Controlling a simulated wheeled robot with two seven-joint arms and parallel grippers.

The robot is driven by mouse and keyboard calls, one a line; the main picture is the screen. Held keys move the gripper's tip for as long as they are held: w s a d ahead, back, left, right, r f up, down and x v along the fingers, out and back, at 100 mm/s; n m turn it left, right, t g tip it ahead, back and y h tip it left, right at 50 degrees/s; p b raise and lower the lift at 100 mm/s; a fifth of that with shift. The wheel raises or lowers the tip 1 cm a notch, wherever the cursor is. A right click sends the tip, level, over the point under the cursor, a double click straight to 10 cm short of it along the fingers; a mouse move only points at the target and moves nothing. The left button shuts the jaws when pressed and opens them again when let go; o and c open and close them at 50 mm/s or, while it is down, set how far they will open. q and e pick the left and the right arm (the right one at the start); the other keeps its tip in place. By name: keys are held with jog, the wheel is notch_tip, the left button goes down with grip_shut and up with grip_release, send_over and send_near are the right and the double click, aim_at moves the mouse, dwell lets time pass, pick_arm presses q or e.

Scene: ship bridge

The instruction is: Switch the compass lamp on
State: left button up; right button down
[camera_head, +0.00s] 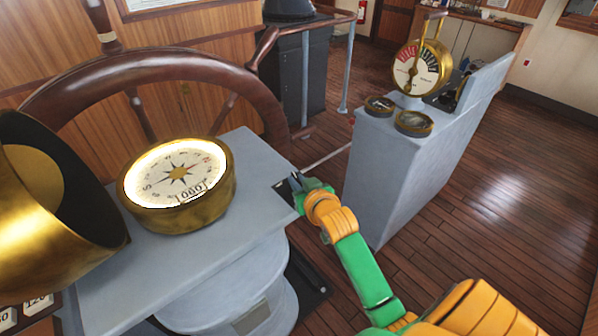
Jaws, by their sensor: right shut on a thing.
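The brass compass (178,186) sits on the grey top of its stand (110,290), left of the middle. Its dial is brightly lit, with a white glow around the rim, and reads 060 or similar. A small dark switch plate (282,191) lies at the right edge of the stand's top. My right gripper (297,184), green and orange, is at this plate with its fingertips shut on a small part there, which looks like the switch; the fingers hide most of it. My left gripper is not in view.
A wooden steering wheel (150,75) stands behind the compass. A large brass hood (35,190) is at the left edge. To the right, a grey console (405,165) carries a brass telegraph (422,68) and two small gauges. The wooden floor at right is clear.

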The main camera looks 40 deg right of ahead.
jog(key=shift+a+m+g+h, duration=0.1)
jog(key=shift+m+g+h, duration=0.2)
jog(key=shift+m+h, duration=0.9)
jog(key=c, duration=0.9)
grip_release()
jog(key=shift+o, duration=0.2)
